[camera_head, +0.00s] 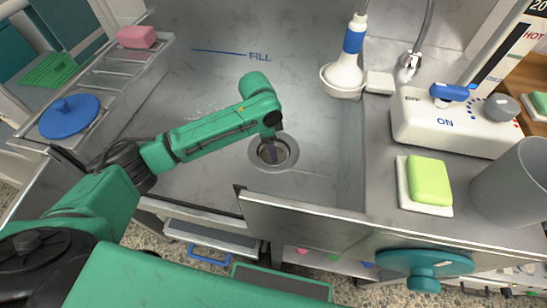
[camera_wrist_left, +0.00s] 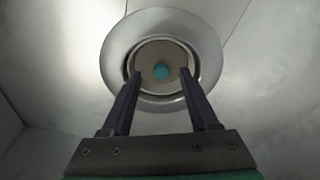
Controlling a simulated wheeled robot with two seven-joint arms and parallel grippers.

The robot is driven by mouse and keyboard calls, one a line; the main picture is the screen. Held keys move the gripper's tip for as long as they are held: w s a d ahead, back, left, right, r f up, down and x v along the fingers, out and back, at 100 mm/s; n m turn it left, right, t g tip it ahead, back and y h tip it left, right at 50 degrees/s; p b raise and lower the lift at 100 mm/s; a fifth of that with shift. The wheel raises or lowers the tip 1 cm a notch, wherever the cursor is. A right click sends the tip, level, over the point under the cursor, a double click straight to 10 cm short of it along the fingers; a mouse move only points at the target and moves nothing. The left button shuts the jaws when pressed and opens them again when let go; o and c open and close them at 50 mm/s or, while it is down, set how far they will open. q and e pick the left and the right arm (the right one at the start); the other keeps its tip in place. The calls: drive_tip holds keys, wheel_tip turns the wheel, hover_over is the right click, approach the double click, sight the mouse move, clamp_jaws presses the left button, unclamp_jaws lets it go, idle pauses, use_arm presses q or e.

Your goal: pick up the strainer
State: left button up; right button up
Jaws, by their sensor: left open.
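The strainer (camera_wrist_left: 161,52) is a round grey piece with a small teal knob (camera_wrist_left: 161,71), sitting inside the drain ring (camera_wrist_left: 205,45) in the left wrist view. In the head view the drain (camera_head: 290,163) lies in the metal basin floor, and my gripper partly hides the strainer. My left gripper (camera_head: 270,149) points down over the drain. Its dark fingers (camera_wrist_left: 159,74) are open, one on each side of the knob in the wrist view, with nothing between them held. I cannot tell how far the tips are above the strainer. My right gripper is out of view.
A white funnel-shaped sprayer (camera_head: 343,78) stands at the basin's back right. A control box (camera_head: 455,125), a green sponge (camera_head: 429,181) and a grey cup (camera_head: 515,185) are on the right ledge. A rack (camera_head: 105,75) with a blue lid (camera_head: 69,116) lines the left.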

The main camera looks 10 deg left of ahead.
sight(282, 151)
use_arm(q)
drive_tip(key=f, duration=0.3)
drive_tip(key=shift+w+d+f, duration=0.2)
drive_tip(key=shift+f, duration=0.1)
clamp_jaws()
drive_tip(key=shift+r, duration=0.2)
